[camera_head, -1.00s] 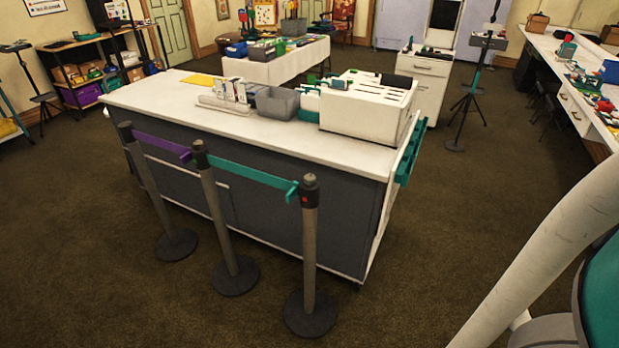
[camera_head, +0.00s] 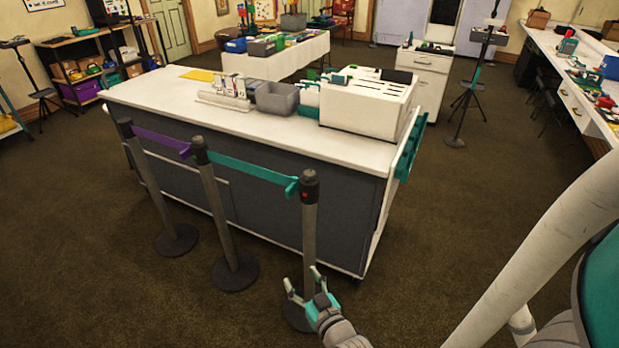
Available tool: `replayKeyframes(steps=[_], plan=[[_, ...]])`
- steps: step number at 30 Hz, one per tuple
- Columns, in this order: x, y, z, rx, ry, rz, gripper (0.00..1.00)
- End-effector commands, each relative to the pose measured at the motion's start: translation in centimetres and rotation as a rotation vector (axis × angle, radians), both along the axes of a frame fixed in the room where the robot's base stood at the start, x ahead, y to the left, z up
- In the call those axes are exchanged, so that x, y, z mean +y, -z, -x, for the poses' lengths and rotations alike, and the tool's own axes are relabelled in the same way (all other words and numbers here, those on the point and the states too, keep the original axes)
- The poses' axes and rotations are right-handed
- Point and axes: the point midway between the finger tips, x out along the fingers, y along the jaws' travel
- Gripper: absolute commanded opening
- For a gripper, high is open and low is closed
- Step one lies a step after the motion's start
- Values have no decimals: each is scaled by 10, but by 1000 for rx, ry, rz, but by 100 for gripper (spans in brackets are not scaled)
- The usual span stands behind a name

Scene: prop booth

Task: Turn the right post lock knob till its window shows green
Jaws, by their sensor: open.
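The right post (camera_head: 309,235) stands in front of the counter's right end. Its dark head (camera_head: 309,187) carries a small red window (camera_head: 305,196); the lock knob itself is too small to make out. A teal belt (camera_head: 250,170) runs from the middle post (camera_head: 212,205) to the right post's head. My gripper (camera_head: 302,283) is open and empty, low in front of the right post's foot, well below its head. It hides part of the post's base.
The left post (camera_head: 150,190) is joined to the middle one by a purple belt (camera_head: 160,143). The white-topped counter (camera_head: 150,98) stands close behind the posts. Teal hooks or bins (camera_head: 408,150) stick out from its right end.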

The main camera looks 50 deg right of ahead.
Motion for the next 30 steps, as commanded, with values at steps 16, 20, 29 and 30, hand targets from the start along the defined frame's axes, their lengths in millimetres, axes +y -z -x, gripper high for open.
replayKeyframes(steps=[16, 20, 29, 30], plan=[[-196, -77, -87, -78, 170, 60, 66], [-213, -87, -91, -83, 180, 66, 66], [-231, -89, -113, -84, 181, 69, 66], [-234, -89, -118, -82, 181, 69, 66]])
